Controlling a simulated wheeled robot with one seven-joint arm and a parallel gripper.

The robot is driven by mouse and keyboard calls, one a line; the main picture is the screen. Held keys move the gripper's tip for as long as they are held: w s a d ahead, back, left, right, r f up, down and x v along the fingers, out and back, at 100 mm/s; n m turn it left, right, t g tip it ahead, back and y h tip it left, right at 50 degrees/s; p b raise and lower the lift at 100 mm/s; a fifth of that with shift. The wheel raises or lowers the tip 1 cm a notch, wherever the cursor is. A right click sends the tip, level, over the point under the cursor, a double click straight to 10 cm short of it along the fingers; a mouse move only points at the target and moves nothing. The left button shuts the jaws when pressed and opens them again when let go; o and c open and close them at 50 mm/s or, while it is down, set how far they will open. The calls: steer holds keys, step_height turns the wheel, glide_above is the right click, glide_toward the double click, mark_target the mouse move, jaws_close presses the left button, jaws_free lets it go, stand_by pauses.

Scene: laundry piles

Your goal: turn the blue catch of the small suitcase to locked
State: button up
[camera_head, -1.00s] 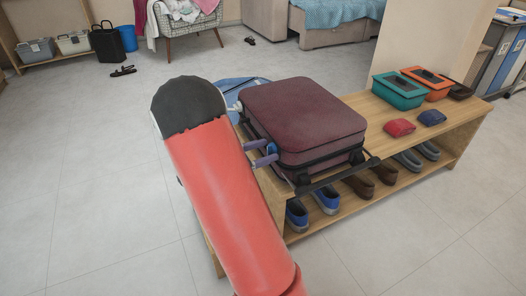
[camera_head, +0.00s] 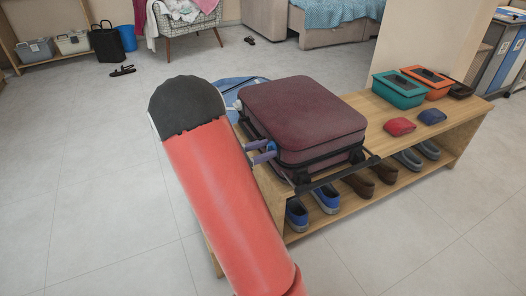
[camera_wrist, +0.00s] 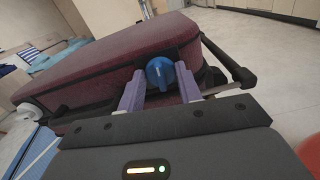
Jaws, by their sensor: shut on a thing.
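The small suitcase (camera_head: 304,115) is dark maroon and lies flat on the wooden bench, its catch side facing my arm. The blue catch (camera_wrist: 160,73) is a round knob with a pale mark on the suitcase's side, seen in the wrist view. My gripper (camera_wrist: 160,80) has its two purple fingers on either side of the knob, shut on it. In the head view my gripper (camera_head: 262,152) is at the near left side of the suitcase, partly hidden by my red arm. The suitcase also fills the upper left of the wrist view (camera_wrist: 110,65).
The wooden bench (camera_head: 462,122) holds a teal box (camera_head: 398,91), an orange box (camera_head: 428,80), and red and blue pouches. Several shoes stand on its lower shelf. The suitcase's black handle (camera_head: 345,173) sticks out at the bench's front edge.

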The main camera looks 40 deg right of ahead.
steer(key=shift+s+f+m+b, duration=0.1)
steer(key=shift+m+b, duration=2.85)
steer(key=shift+m, duration=1.25)
steer(key=shift+s+f+m+b, duration=0.1)
steer(key=shift+m+b, duration=2.8)
steer(key=shift+m, duration=1.3)
steer(key=o, duration=0.9)
steer(key=shift+o, duration=0.2)
steer(key=shift+a, duration=0.1)
steer(key=p+v, duration=0.1)
steer(key=v, duration=0.6)
steer(key=shift+a, duration=0.35)
